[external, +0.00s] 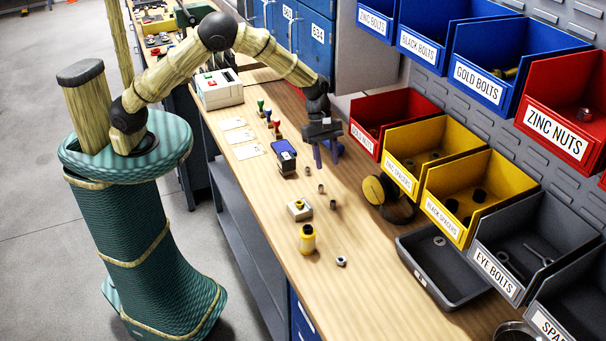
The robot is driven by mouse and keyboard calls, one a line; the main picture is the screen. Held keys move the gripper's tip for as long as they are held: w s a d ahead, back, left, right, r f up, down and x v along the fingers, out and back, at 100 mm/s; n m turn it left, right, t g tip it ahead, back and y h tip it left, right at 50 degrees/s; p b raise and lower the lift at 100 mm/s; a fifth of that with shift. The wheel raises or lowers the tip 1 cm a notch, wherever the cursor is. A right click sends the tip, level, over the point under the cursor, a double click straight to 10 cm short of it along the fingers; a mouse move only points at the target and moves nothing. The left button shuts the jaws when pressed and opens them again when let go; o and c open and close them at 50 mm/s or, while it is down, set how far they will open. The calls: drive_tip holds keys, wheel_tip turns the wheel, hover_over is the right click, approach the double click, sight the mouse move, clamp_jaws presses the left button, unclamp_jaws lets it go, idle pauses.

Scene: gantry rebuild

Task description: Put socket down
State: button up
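My gripper (328,160) hangs over the workbench (258,190), pointing down. Its two purple fingers stand apart, and I see nothing held between them. Several small, dark metal cylinders that look like sockets stand on the bench: one just below the gripper (307,170), one a little nearer the camera (320,188), and another beyond a small white box (333,205). A silvery nut-like piece (341,261) lies farther toward the camera. These pieces are small in the picture, so I cannot tell which one is the task's socket.
A white box with a yellow button (299,209), a yellow-black bottle (307,240), and black-and-yellow ear defenders (386,192) are nearby. A grey tray (433,287) and labelled bins line the right.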

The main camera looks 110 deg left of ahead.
drive_tip(key=s+d+r+m+y, duration=0.1)
drive_tip(key=s+d+r+m, duration=0.1)
drive_tip(key=s+d+m, duration=0.3)
drive_tip(key=s+d+r+m+y, duration=0.1)
drive_tip(key=s+d+r+m, duration=0.2)
drive_tip(key=s+m, duration=0.9)
drive_tip(key=s+d+r+m+y, duration=0.1)
drive_tip(key=s+d+r+m, duration=0.2)
drive_tip(key=s+d+m, duration=0.5)
drive_tip(key=shift+s+d+m+g, duration=0.3)
drive_tip(key=shift+s+m, duration=0.3)
drive_tip(key=shift+m, duration=0.4)
drive_tip(key=shift+r, duration=0.1)
